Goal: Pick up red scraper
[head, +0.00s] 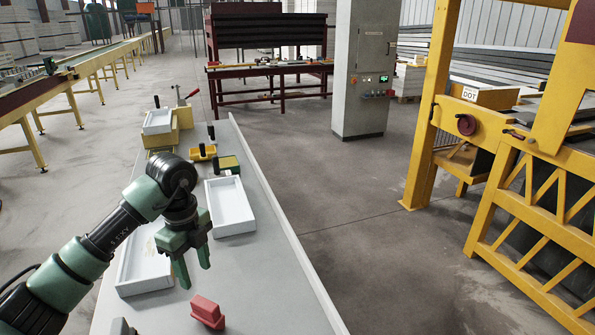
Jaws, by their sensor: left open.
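The red scraper (208,312) lies on the grey table near the bottom of the head view. It is a small red block with a wider top and a narrower lower part. My left gripper (194,276) is open and empty, pointing down. In the picture it is just above and slightly left of the scraper, apart from it. My right gripper is not in view.
The long grey table (262,268) has a raised edge on its right side. A white tray (232,222) stands behind the gripper, and another white tray (138,276) is partly hidden by my arm. Yellow and green tools (203,152) lie farther back.

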